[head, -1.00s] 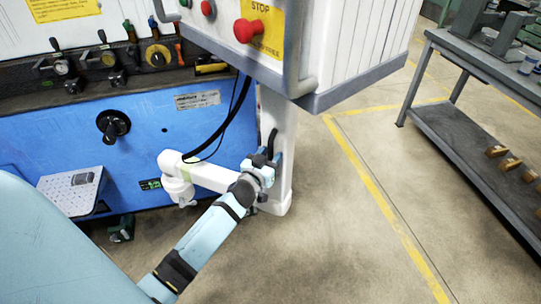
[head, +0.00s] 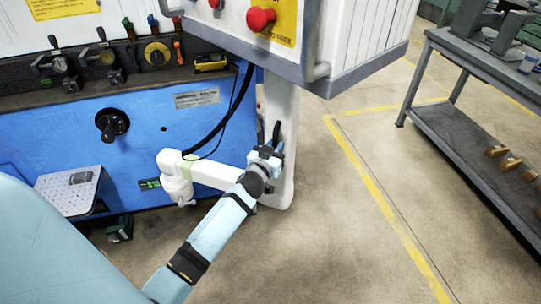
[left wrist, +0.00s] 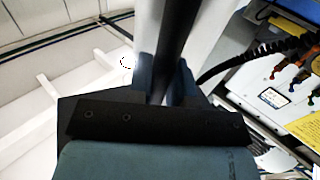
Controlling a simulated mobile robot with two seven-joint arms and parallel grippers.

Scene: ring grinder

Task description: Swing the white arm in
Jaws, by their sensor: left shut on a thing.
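The white arm (head: 215,178) reaches from a rounded joint in front of the blue machine to a white upright post (head: 283,110). The post stands under the control panel box (head: 345,45). My left gripper (head: 268,152) is at the lower part of the post, shut on a black handle (head: 277,131) there. In the left wrist view, the black handle (left wrist: 176,35) runs between the two fingers, with the white post behind it. The gripper hides part of the handle's lower end. My right gripper is not in view.
The blue machine (head: 130,150) with its levers and knob stands behind the white arm. A black cable (head: 225,122) hangs near the post. A grey metal table (head: 455,110) stands at the right. The floor between is clear, with yellow lines.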

